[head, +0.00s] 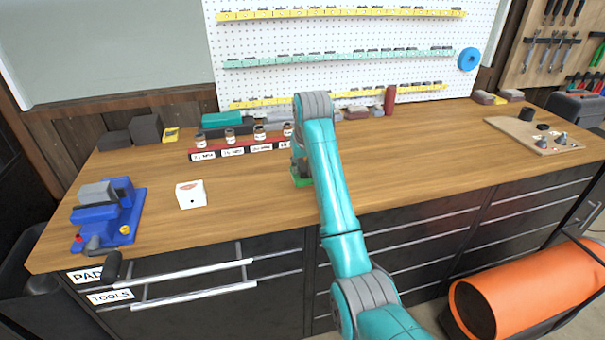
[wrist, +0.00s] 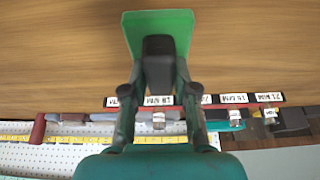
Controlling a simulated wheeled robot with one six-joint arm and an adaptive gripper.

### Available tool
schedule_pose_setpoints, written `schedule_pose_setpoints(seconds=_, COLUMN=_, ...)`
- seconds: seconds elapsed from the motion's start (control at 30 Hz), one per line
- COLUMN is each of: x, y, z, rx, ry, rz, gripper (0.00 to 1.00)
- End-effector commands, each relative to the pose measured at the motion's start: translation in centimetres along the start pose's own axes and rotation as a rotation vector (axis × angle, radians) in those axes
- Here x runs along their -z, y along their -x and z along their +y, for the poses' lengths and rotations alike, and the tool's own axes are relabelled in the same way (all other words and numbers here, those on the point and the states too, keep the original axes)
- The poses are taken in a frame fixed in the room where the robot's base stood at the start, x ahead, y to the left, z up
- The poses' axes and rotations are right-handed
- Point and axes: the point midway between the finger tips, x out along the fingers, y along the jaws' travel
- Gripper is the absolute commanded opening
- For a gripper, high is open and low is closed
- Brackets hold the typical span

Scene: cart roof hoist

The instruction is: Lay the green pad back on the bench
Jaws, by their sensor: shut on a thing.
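The green pad (wrist: 178,20) has a dark block-like grip (wrist: 158,66) on it. My gripper (wrist: 158,78) is shut on this grip, one finger on each side. In the head view the green pad (head: 304,182) shows low beside my arm, over the middle of the wooden bench (head: 410,155). My arm and gripper (head: 298,158) hide part of it. I cannot tell whether the pad touches the bench top or hangs just above it.
A red labelled rack (head: 220,154) with small jars stands behind the pad. A white box (head: 191,194) and a blue vise (head: 108,212) are to the left. A wooden board (head: 535,134) with small parts lies far right. The bench right of my arm is clear.

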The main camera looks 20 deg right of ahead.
Motion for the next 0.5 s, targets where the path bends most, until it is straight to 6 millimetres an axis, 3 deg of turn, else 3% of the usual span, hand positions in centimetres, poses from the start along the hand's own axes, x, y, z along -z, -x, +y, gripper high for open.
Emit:
schedule_pose_setpoints(seconds=0.2, x=-1.1, y=-2.6, z=0.0, rx=0.000, ry=0.000, rz=-0.002, gripper=0.00)
schedule_pose_setpoints(seconds=0.5, x=-1.2, y=-2.8, z=0.0, rx=0.000, ry=0.000, rz=-0.001, gripper=0.00)
